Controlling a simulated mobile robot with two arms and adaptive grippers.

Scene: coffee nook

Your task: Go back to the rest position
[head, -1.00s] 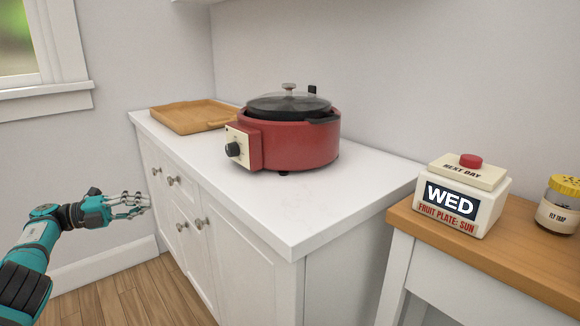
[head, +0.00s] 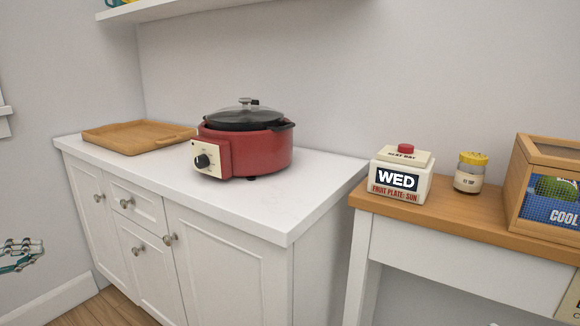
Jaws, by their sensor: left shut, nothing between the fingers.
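Most of the left arm is outside the picture. My right gripper does not show clearly anywhere.
A red cooker (head: 262,153) with a dark lid and a wooden tray (head: 135,137) stand on the white cabinet top (head: 285,205). Right of it, a wooden-topped table (head: 440,217) bears a WED day block (head: 402,160), a yellow-lidded jar (head: 469,173) and a wooden box (head: 512,190).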

